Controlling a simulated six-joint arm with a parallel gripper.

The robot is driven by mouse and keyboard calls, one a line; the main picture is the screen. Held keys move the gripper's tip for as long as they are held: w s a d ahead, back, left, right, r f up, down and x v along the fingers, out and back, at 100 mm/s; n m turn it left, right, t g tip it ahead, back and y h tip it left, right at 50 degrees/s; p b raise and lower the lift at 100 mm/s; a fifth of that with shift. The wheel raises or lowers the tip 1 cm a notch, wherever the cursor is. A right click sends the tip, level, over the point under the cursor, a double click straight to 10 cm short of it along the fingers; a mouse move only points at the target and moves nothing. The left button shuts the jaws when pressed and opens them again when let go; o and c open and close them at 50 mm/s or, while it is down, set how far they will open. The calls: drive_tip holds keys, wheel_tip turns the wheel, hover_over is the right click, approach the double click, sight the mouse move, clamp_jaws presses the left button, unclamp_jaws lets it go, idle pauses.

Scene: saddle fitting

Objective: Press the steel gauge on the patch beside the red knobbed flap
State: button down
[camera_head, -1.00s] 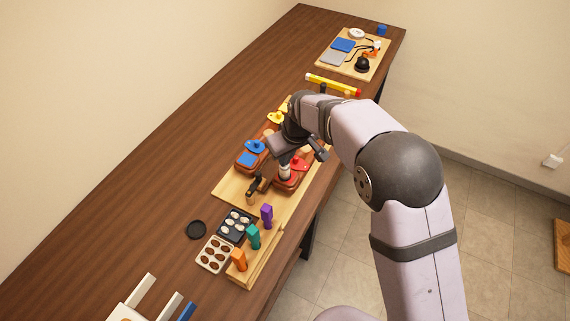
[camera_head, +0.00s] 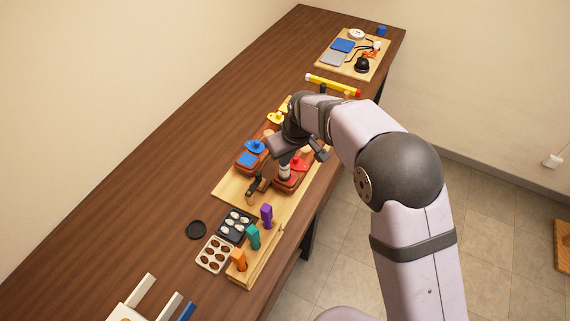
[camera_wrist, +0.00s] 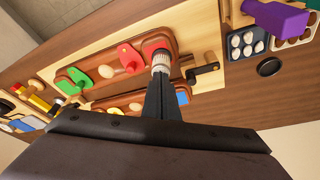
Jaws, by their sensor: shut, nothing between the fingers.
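The steel gauge (camera_head: 285,171), a pale ribbed cylinder, stands at the red patch (camera_head: 283,185) beside the red knobbed flap (camera_head: 299,163). In the wrist view the gauge (camera_wrist: 160,62) shows just past my fingertips, in front of the red patch (camera_wrist: 155,45). The red knobbed flap (camera_wrist: 130,56) is to its left there. My gripper (camera_wrist: 163,80) is shut, its tips at the near end of the gauge, seemingly touching it. The gauge's contact with the patch is hard to make out.
A blue patch (camera_head: 246,159) and a blue knobbed flap (camera_head: 255,147) are on the neighbouring wooden block. A dark crank-like fitting (camera_head: 257,184) stands close to the gauge. Coloured pegs, including a purple one (camera_head: 267,215), stand nearer. The table's left side (camera_head: 150,210) is clear.

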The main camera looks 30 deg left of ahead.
drive_tip(key=shift+s+d+f, duration=0.1)
idle(0.3)
drive_tip(key=shift+r+p, duration=2.15)
drive_tip(key=shift+r, duration=0.85)
drive_tip(key=shift+m, duration=0.6)
drive_tip(key=s+d+f+m+g+h, duration=0.1)
drive_tip(key=s+d+f+g+h, duration=0.1)
drive_tip(key=s+d+f, duration=0.35)
drive_tip(key=s+d+f+m+g+h, duration=0.1)
drive_tip(key=s+d+f+h, duration=0.15)
drive_tip(key=s+d, duration=0.65)
drive_tip(key=s+d+r+m+g+b, duration=0.1)
drive_tip(key=s+d+m, duration=0.15)
drive_tip(key=d, duration=0.65)
drive_tip(key=s+d+r+m+b, duration=0.1)
drive_tip(key=s+d+m, duration=0.15)
drive_tip(key=d, duration=0.75)
drive_tip(key=w+d+r+m+t+y+b, duration=0.1)
drive_tip(key=w+d+r+m+t, duration=0.1)
drive_tip(key=d, duration=0.6)
drive_tip(key=shift+w+r+m, duration=0.45)
drive_tip(key=shift+r+m, duration=0.25)
drive_tip(key=shift+m, duration=0.2)
